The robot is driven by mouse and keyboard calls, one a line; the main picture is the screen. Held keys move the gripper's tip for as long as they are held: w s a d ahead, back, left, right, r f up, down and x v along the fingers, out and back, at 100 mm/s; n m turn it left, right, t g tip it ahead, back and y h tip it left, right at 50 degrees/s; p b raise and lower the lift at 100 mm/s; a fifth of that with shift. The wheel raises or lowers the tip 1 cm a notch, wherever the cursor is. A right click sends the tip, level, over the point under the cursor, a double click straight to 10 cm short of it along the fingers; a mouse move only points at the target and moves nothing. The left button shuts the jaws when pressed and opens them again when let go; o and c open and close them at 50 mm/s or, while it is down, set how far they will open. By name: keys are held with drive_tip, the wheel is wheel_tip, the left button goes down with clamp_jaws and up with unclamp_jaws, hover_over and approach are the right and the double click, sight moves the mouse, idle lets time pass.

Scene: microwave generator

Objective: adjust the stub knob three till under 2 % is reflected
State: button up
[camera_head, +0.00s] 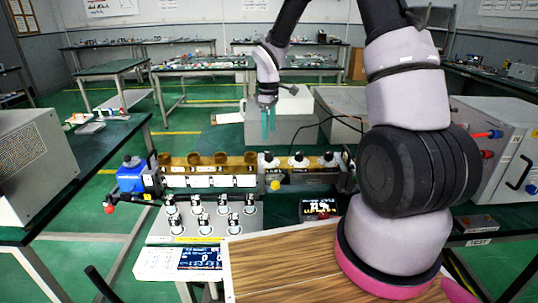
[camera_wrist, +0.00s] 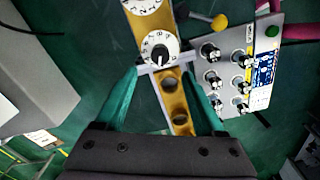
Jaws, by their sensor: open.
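Three white-dial stub knobs with dark caps stand in a row on the waveguide (camera_head: 240,170) in the head view: a left one (camera_head: 268,161), a middle one (camera_head: 298,161) and a right one (camera_head: 328,159). I cannot read which is number three. My gripper (camera_head: 268,138) is open and empty, pointing down above and behind the row, nearest the left knob. In the wrist view, one numbered dial knob (camera_wrist: 160,48) lies just beyond the open teal fingertips (camera_wrist: 161,70), apparently untouched. A second dial (camera_wrist: 143,4) is cut off at the top edge.
A panel of several knobs (camera_head: 205,220) stands in front of the waveguide, with a display (camera_head: 200,258) below it. A small lit readout (camera_head: 318,208) is too small to read. A blue unit (camera_head: 131,178) and red ball (camera_head: 109,208) are at the left end.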

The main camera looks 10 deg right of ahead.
sight(269, 152)
wheel_tip(269, 152, down, 10)
drive_tip(key=shift+f, duration=0.1)
idle(0.4)
clamp_jaws()
